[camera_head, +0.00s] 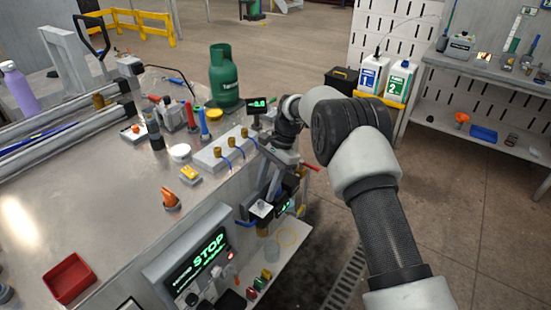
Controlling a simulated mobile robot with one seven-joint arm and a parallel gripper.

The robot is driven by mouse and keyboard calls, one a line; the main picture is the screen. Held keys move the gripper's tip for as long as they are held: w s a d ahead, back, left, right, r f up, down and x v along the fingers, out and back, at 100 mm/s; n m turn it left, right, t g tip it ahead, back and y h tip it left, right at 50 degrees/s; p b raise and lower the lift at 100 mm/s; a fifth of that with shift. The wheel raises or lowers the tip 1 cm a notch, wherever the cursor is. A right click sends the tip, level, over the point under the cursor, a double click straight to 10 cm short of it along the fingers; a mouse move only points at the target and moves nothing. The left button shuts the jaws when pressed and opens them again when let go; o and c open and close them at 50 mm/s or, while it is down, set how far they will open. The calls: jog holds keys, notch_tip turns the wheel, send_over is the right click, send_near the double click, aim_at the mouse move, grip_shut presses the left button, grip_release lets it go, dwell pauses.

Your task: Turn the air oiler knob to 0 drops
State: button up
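My arm reaches in from the lower right, bends at a dark elbow and runs to the front edge of the metal workbench (120,210). My gripper (278,182) points down beside that edge, near a cluster of small fittings. Its fingers are small and dark against these parts, so I cannot tell whether they are open or shut. Below it a unit with a pale square top (262,209) is mounted on the bench front, with a small lit green display (285,206) beside it. I cannot make out which part is the air oiler knob or its setting.
A low shelf (285,243) holds small coloured parts. On the bench stand a green gas cylinder (223,77), a small display (257,105) and a red tray (69,278). Floor right of the bench is open.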

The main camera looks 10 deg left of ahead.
jog(key=p+v, duration=0.1)
jog(key=v, duration=1.2)
jog(key=shift+r, duration=0.2)
